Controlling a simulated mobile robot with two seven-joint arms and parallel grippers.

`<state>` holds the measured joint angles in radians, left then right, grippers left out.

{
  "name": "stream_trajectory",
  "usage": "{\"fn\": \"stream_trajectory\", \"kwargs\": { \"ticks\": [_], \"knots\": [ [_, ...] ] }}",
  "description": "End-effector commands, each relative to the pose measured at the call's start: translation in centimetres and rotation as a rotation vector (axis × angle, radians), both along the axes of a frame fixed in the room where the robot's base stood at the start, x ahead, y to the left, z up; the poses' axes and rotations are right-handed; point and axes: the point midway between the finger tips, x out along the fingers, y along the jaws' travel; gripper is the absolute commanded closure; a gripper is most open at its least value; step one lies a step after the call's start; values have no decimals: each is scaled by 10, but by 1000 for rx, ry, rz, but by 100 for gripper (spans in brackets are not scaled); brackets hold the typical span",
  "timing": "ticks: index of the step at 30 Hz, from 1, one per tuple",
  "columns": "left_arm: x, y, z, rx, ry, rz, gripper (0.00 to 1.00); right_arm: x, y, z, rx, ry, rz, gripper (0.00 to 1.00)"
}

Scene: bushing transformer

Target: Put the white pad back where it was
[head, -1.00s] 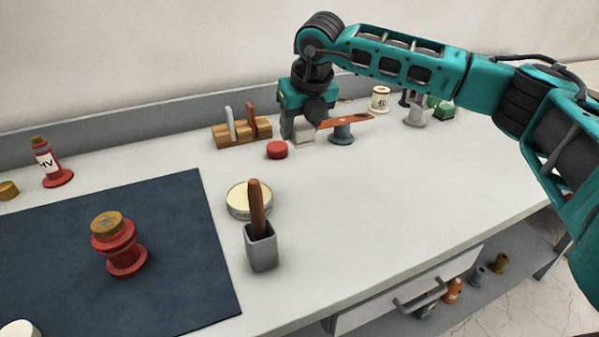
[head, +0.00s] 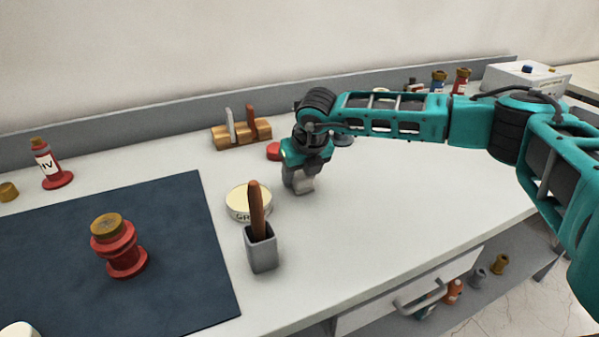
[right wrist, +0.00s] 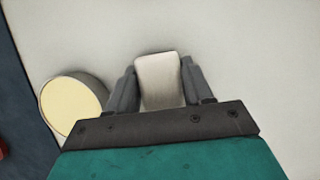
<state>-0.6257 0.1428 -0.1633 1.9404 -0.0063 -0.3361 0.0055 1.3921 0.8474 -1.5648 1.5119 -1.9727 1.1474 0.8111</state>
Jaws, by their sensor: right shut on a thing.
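My right gripper (head: 298,190) is shut on the white pad (head: 305,184) over the bench, to the right of the round tin. In the right wrist view the white pad (right wrist: 159,82) sits between the two grey fingers (right wrist: 157,92). I cannot tell whether the pad touches the bench top. My left gripper is not in view.
The round cream-topped tin (head: 249,198) and a grey cup with a brown-handled tool (head: 262,249) stand left of the gripper. A wooden rack (head: 243,135) and a red cap (head: 273,151) lie behind. A red bushing (head: 122,252) stands on the dark mat (head: 190,273). The bench front right is clear.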

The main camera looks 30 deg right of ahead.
Motion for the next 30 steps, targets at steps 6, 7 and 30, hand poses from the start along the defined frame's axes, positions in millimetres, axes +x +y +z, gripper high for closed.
{"fn": "stream_trajectory", "kwargs": {
  "ticks": [6,7,30],
  "knots": [
    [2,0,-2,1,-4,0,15,0,0,-3,1,0,1,43],
    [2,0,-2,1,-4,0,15,0,0,-3,1,0,1,40],
    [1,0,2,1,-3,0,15,-19,2,48,2,-4,2,24]
  ]
}}
